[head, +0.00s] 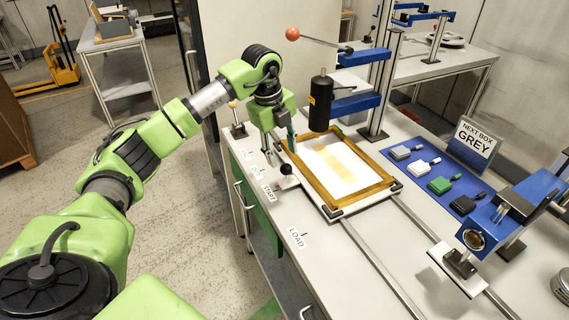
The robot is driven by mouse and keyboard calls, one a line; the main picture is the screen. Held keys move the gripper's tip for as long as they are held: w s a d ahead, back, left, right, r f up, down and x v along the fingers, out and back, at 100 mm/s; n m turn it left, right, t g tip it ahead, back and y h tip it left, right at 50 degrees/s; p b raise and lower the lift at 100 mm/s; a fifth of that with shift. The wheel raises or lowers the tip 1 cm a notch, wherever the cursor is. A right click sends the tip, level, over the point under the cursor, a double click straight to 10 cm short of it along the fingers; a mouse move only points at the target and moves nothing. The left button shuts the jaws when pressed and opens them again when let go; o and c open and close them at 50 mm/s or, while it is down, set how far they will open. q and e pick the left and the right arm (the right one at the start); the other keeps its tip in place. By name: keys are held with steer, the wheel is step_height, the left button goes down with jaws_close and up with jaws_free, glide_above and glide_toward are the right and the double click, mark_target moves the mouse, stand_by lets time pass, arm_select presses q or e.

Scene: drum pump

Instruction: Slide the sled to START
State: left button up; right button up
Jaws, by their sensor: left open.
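The sled is a wooden frame (330,196) around a white sheet with a pale yellow patch, sitting on two metal rails. A black ball knob (286,169) shows at its left edge. My left gripper (280,151) is open, fingers pointing down, just above and behind the knob; I cannot tell whether they touch it. The START label (269,190) is on the table edge, a little nearer than the knob. The LOAD label (296,237) is further toward the front. My right gripper is out of view.
A black cylinder (320,101) on a blue arm hangs over the sled's far end, with a red-ball lever (292,34) above. A blue mat (436,176) with several small blocks lies right of the sled. A blue device (495,222) stands at right. The rails (378,264) nearer the front are clear.

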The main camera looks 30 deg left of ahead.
arm_select(q)
steer(key=shift+s+a+r, duration=0.1)
steer(key=shift+s+r, duration=0.15)
steer(key=shift+r, duration=0.9)
steer(key=shift+s+r, duration=0.2)
steer(key=shift+r, duration=0.95)
